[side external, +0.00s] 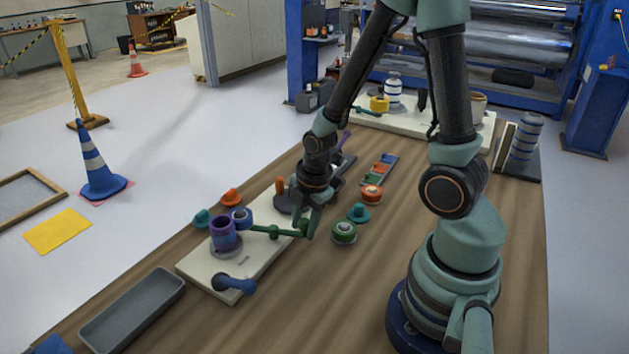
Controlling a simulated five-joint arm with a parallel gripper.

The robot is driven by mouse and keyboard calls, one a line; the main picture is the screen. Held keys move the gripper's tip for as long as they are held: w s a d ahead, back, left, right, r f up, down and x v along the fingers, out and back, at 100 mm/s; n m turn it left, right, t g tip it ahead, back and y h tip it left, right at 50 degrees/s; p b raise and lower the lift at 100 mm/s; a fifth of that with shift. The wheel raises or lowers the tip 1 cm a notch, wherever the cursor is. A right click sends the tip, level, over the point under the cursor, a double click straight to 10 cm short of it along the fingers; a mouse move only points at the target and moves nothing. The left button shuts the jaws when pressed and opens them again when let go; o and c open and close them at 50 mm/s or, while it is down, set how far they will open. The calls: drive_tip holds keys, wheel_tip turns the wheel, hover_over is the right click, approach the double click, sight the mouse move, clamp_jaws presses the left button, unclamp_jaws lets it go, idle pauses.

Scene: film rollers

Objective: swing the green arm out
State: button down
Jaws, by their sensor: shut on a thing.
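The green arm (272,232) is a thin bar low over the cream board (208,265). Its left end is close to a purple cylinder (224,233) and a blue roller (241,217) on the board. My gripper (306,228) reaches down at the right edge of the board and is shut on the right end of the green arm. The fingers partly hide that end.
A blue lever (234,284) is at the board's front. A green-and-white roller (344,232), a teal piece (358,213) and an orange roller (372,194) stand right of my gripper. An orange-topped post (280,187) is behind. A grey tray (133,311) lies front left.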

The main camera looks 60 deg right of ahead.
drive_tip(key=shift+s+a+f, duration=0.1)
drive_tip(key=shift+s+a, duration=0.1)
idle(0.6)
drive_tip(key=shift+s+a+m, duration=0.15)
drive_tip(key=shift+a+m, duration=0.7)
drive_tip(key=shift+m, duration=0.65)
drive_tip(key=c, duration=0.5)
unclamp_jaws()
drive_tip(key=shift+c, duration=0.2)
drive_tip(key=shift+d, duration=0.1)
drive_tip(key=shift+r, duration=0.5)
wheel_tip(320, 180, up, 11)
drive_tip(key=s, duration=0.2)
